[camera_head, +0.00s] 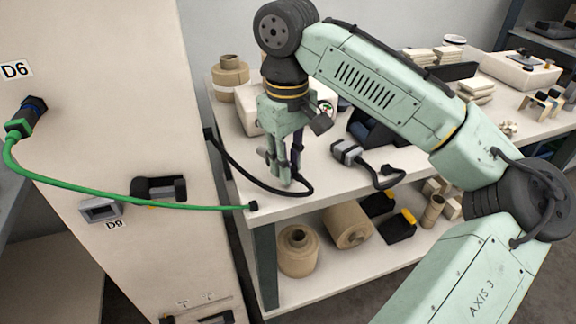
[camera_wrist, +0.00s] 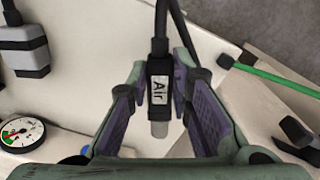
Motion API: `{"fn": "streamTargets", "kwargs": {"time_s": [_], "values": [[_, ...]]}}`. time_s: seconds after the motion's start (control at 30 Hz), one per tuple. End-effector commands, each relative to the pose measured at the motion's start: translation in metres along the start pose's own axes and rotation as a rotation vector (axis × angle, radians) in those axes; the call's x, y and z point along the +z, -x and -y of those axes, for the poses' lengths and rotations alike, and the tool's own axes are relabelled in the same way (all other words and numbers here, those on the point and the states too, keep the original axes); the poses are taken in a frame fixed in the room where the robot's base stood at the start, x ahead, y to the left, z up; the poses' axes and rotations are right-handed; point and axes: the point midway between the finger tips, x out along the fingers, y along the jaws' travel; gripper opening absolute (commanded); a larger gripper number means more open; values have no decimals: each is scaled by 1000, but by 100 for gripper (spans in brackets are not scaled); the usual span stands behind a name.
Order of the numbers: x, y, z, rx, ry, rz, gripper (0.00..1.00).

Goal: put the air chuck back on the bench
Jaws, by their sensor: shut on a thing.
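The air chuck (camera_wrist: 159,88) is a dark connector with a white "Air" label and a grey tip, seen in the wrist view. A black hose leads from it. It lies between the two fingers of my gripper (camera_wrist: 160,105), which is shut on it. In the head view my gripper (camera_head: 289,172) points down over the left end of the white bench (camera_head: 335,185), close to its top. There the fingers largely hide the chuck, and I cannot tell whether it touches the bench. The black hose (camera_head: 240,172) loops from the gripper to the tall panel at left.
A grey connector with a black cable (camera_head: 347,152) lies on the bench to the right of my gripper. A gauge (camera_wrist: 20,134) is nearby. A green hose (camera_head: 130,201) runs from port D6 to the bench's edge.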

Motion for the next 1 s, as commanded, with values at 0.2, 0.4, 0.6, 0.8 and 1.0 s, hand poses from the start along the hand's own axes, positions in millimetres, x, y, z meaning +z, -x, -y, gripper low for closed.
{"fn": "streamTargets", "kwargs": {"time_s": [0.2,0.4,0.6,0.8,1.0], "values": [[-8,-7,-10,2,-1,2,0],[-8,-32,-9,2,-2,-1,0],[-9,-37,-9,2,-2,-2,0],[-9,-40,-8,0,-1,-2,0],[-9,-40,-9,1,-2,-1,30]]}}
